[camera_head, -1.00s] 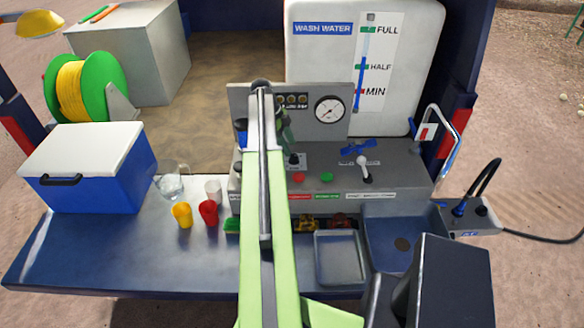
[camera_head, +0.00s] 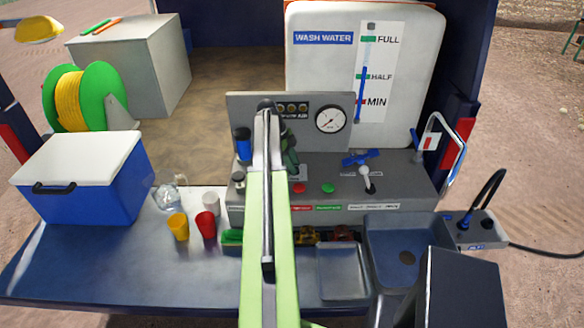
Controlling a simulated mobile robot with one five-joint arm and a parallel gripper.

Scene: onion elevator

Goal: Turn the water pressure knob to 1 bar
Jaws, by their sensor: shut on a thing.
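The grey control panel (camera_head: 242,110) stands behind the counter with a round white pressure gauge (camera_head: 330,119). The gauge is too small for me to read the needle against the numbers. The water pressure knob is on a small labelled plate (camera_head: 301,172) left of centre, largely covered by my arm's end. My gripper (camera_head: 292,166) is a small dark shape beside my light green arm, at the knob. It is shut on the knob; the fingers themselves are mostly hidden.
A red button (camera_head: 299,188), a green button (camera_head: 327,188), a blue valve handle (camera_head: 362,158) and a grey lever (camera_head: 368,181) sit right of the knob. Cups and a cooler (camera_head: 100,190) stand at left.

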